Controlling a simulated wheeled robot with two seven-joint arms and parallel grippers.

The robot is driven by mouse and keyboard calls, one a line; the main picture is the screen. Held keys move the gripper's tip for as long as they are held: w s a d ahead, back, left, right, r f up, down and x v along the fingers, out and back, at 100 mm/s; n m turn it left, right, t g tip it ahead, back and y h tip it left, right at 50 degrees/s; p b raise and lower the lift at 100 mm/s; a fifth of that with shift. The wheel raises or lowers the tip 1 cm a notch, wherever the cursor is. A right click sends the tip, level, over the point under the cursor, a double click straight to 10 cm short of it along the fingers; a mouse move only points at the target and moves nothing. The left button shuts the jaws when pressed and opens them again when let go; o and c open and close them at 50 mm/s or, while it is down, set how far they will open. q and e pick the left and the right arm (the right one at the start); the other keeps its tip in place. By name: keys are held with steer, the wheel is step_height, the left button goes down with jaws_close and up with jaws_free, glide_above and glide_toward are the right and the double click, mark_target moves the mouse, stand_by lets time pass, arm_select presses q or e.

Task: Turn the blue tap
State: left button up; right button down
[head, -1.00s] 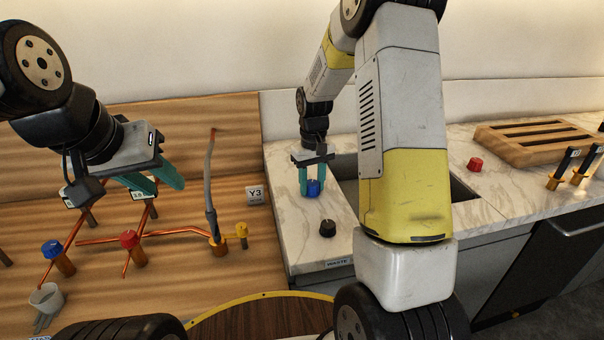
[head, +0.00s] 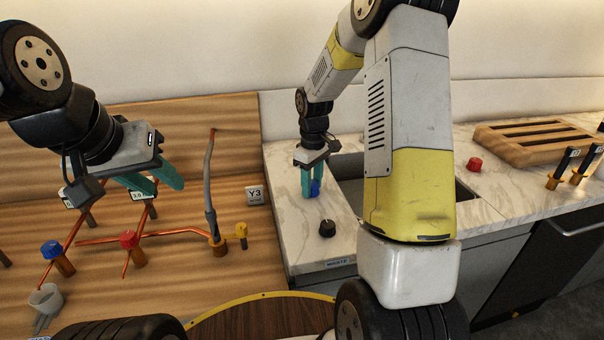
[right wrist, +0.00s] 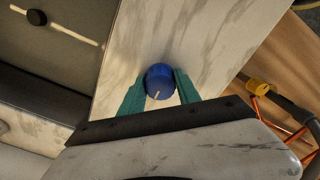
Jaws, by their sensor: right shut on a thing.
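A round blue tap knob (head: 315,187) with a pale line on its top stands on the marble counter. My right gripper (head: 310,190) points down and is shut on this knob. In the right wrist view the blue knob (right wrist: 160,80) sits between the teal fingers of the gripper (right wrist: 159,90), one on each side. Another blue-topped tap (head: 51,249) is on the copper pipes at the left. My left gripper (head: 163,184) has its teal fingers apart, with nothing between them, above the pipework.
A black knob (head: 327,228) stands in front of the held knob, and a red one (head: 474,164) lies right of the sink. A wooden rack (head: 534,144) is at right.

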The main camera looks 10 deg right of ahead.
steer(key=shift+w+r, duration=0.1)
steer(key=c, duration=0.9)
jaws_free()
steer(key=shift+o, duration=0.2)
steer(key=shift+r, duration=3.85)
steer(key=shift+r, duration=0.1)
steer(key=s+a+r+m+t+y, duration=0.1)
steer(key=s+r+m+t, duration=0.25)
steer(key=s+r, duration=0.85)
steer(key=s+a+r+m+t+y, duration=0.1)
steer(key=s+m, duration=0.3)
steer(key=s, duration=0.8)
steer(key=shift+a+r+t, duration=0.2)
steer(key=shift+r+t, duration=0.2)
steer(key=shift+t, duration=0.45)
